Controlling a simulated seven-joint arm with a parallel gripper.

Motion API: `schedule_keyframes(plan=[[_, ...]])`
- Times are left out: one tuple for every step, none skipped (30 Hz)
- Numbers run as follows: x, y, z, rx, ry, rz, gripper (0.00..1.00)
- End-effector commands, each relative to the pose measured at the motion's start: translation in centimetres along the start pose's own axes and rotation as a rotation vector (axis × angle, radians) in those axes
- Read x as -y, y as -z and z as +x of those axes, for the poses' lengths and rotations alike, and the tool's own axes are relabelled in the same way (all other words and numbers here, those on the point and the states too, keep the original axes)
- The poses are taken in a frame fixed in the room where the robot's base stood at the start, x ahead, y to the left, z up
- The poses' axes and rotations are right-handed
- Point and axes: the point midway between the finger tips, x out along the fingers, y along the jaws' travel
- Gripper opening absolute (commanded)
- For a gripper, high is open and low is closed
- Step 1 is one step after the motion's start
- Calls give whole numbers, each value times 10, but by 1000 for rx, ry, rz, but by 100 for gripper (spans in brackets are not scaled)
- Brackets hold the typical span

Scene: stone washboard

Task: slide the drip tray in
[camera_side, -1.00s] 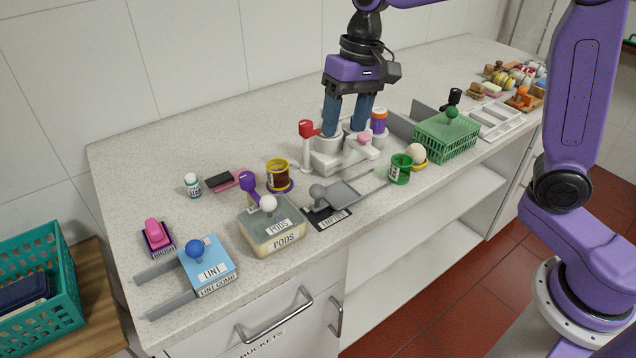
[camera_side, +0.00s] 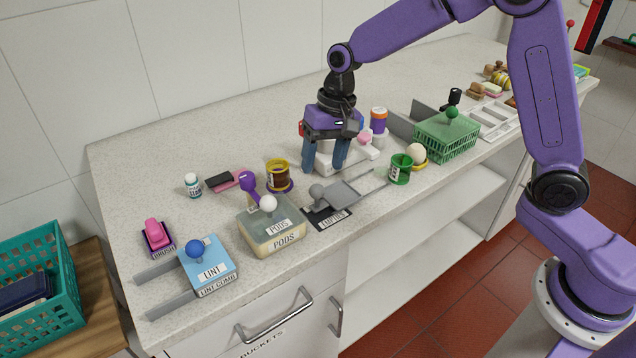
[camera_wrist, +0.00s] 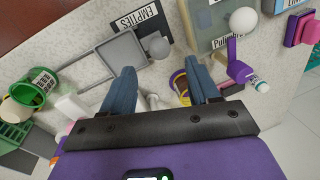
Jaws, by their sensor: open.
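The flat grey tray (camera_side: 342,194), which I take to be the drip tray, lies on the counter between two thin grey rails. A round grey knob (camera_side: 317,191) stands at its left end, beside the dark EMPTIES label (camera_side: 330,219). In the wrist view the tray (camera_wrist: 122,56) and its knob (camera_wrist: 159,47) show above my fingers. My gripper (camera_side: 325,169) is open and empty, with its blue fingers pointing down behind the knob, apart from it. It also shows in the wrist view (camera_wrist: 160,70). My gripper hides part of the white appliance (camera_side: 358,152).
The PODS box (camera_side: 271,228) with a white knob stands left of the tray. A yellow cup (camera_side: 277,173) is left of my fingers. A green cup (camera_side: 400,169) stands near the right rail end. A green basket (camera_side: 446,138) is farther right.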

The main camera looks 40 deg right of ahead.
Motion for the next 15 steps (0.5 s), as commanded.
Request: schedule_keyframes(plan=[[-1,-1,11,5,-4,0,60],[-1,-1,16,4,-4,0,60],[-1,-1,23,4,-4,0,60],[-1,-1,28,4,-3,0,60],[-1,-1,33,4,-3,0,60],[-1,0,39,3,-3,1,60],[-1,0,43,3,-2,1,60],[-1,0,46,2,-2,0,60],[-1,0,51,2,-2,0,60],[-1,0,54,2,-2,-1,60],[0,0,56,1,-1,-1,60],[0,0,59,1,-1,-1,60],[0,0,61,1,-1,0,60],[0,0,62,1,-1,0,60],[0,0,64,0,-1,0,60]])
